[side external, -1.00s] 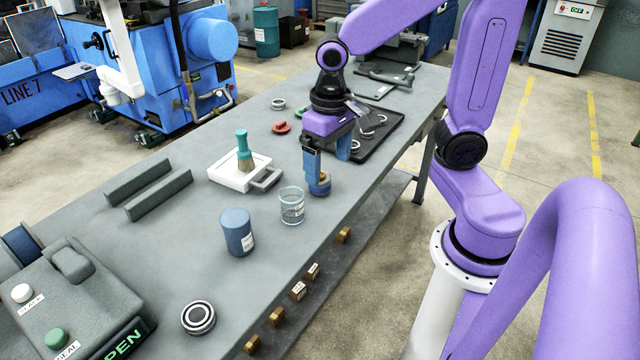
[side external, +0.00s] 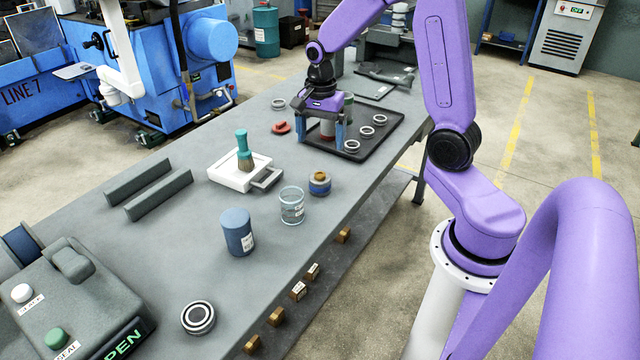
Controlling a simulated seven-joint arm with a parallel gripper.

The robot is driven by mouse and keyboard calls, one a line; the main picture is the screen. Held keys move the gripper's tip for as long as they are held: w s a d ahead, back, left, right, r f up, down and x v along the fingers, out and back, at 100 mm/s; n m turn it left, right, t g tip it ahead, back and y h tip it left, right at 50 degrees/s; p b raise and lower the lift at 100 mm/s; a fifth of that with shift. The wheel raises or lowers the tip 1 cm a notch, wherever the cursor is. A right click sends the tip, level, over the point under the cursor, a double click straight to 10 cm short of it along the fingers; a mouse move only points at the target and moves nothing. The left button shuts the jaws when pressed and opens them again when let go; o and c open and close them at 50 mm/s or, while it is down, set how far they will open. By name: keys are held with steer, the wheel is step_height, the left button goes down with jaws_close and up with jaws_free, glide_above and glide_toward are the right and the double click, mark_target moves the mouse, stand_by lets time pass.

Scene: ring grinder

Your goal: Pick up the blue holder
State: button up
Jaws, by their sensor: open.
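A small round piece with a blue body and a brass-coloured top (side external: 319,185) stands on the bench to the right of the clear beaker. A larger blue cylinder with a white label (side external: 237,233) stands upright nearer the camera. I cannot tell for sure which of the two is the blue holder. My gripper (side external: 322,142) is open over the left part of the black tray, its blue fingers spread apart and away from both blue things. A grey and red upright piece (side external: 327,128) shows between the fingers, partly hidden; contact cannot be judged.
The black tray (side external: 375,149) holds several metal rings. A clear beaker (side external: 292,206), a white tray with a teal brush (side external: 229,180), a red piece (side external: 281,127) and grey rails (side external: 160,195) stand on the bench. A button box (side external: 65,305) is at the near left.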

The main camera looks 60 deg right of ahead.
mark_target(320, 174)
step_height(320, 174, down, 14)
steer(key=shift+r, duration=0.1)
steer(key=shift+w, duration=0.1)
jaws_close()
stand_by(0.7)
steer(key=shift+r, duration=0.1)
steer(key=shift+r, duration=0.45)
step_height(320, 174, up, 2)
steer(key=shift+r, duration=0.2)
steer(key=s+a+r, duration=0.3)
steer(key=s+r, duration=0.6)
steer(key=s, duration=0.4)
steer(key=shift+s+a+r, duration=0.25)
steer(key=shift+a+r, duration=0.05)
steer(key=shift+a, duration=0.05)
